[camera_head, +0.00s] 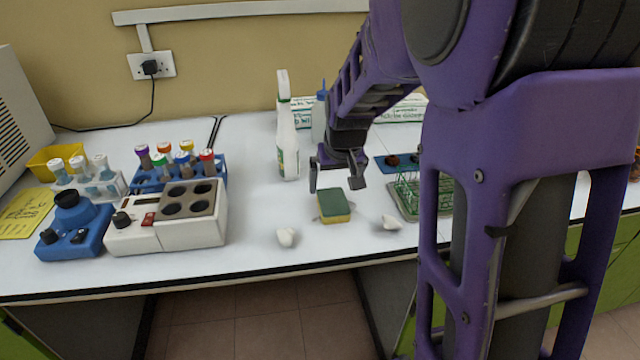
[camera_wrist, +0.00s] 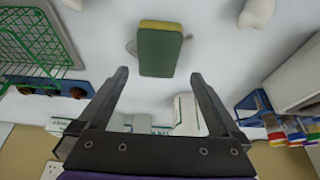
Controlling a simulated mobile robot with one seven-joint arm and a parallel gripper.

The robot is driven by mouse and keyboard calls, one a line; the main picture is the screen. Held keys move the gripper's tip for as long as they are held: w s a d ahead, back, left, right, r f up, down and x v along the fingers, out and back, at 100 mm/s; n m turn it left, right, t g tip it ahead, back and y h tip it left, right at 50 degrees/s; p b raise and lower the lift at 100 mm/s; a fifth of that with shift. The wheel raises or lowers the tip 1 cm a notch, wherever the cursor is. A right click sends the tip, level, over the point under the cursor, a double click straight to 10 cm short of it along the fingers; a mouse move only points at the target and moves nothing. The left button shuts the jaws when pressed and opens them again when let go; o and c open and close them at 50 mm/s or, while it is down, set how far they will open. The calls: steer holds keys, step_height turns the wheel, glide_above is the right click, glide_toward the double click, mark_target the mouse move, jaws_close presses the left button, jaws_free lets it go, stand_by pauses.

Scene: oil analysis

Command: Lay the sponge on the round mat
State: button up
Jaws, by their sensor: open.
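The sponge (camera_head: 333,206), green on top with a yellow lower layer, lies flat on the white bench near its front edge. In the wrist view it (camera_wrist: 160,52) lies just beyond my fingertips, roughly centred between them. My gripper (camera_head: 338,184) is open and empty, above and slightly behind the sponge, apart from it. Its two fingers also show in the wrist view (camera_wrist: 159,75). I cannot make out a round mat for certain. A faint grey rounded patch shows at the sponge's side in the wrist view; I cannot tell what it is.
Crumpled white lumps (camera_head: 286,237) (camera_head: 390,223) lie on either side of the sponge. A green wire rack (camera_head: 408,196) stands right, a spray bottle (camera_head: 287,135) behind left. A white block heater (camera_head: 175,215) and blue tube rack (camera_head: 150,180) stand left. My arm hides the bench's right part.

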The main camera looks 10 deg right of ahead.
mark_target(333, 201)
steer(key=shift+b+x, duration=0.55)
steer(key=shift+x, duration=2.45)
steer(key=shift+s+d, duration=0.1)
steer(key=shift+d, duration=0.05)
steer(key=shift+f, duration=0.3)
